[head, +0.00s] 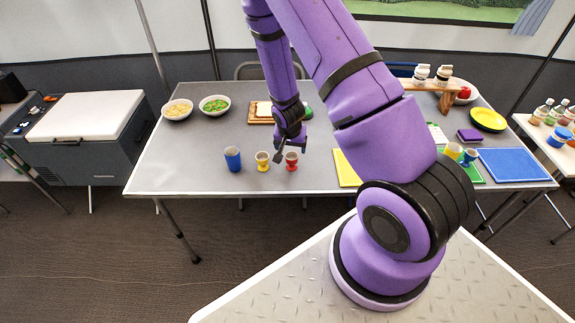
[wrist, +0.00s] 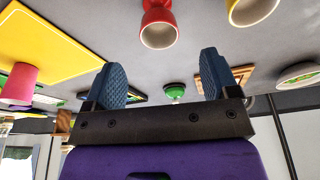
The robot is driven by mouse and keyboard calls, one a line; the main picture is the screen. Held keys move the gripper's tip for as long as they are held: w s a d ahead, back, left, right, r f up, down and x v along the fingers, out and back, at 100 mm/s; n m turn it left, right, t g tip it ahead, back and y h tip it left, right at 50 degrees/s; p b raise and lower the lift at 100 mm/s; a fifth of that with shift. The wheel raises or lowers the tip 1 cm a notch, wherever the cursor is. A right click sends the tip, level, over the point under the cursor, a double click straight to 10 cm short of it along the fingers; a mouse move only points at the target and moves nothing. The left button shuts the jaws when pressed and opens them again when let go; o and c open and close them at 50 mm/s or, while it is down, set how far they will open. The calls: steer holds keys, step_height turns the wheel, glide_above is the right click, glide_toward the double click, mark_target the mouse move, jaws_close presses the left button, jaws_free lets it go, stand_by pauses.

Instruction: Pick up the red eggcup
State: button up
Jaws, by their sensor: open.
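The red eggcup (head: 291,161) stands on the grey table (head: 185,170) near its front edge, with a yellow eggcup (head: 263,161) close on its left. In the wrist view the red eggcup (wrist: 158,24) is at the top middle, beyond the fingertips and roughly in line with the space between them. The yellow eggcup (wrist: 250,10) is at the top right there, partly cut off. My gripper (head: 287,146) is just above and behind the red eggcup in the head view. Its two blue fingers are apart with nothing between them in the wrist view (wrist: 163,66).
A blue cup (head: 233,158) stands left of the eggcups. A yellow mat (head: 346,170) lies to the right, partly behind my arm. A wooden board (head: 261,119) and two bowls, one with green food (head: 214,104), are further back. The table's front left is clear.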

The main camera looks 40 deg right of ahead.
mark_target(291, 158)
steer(key=shift+x, duration=4.85)
steer(key=shift+s, duration=0.1)
steer(key=c, duration=1)
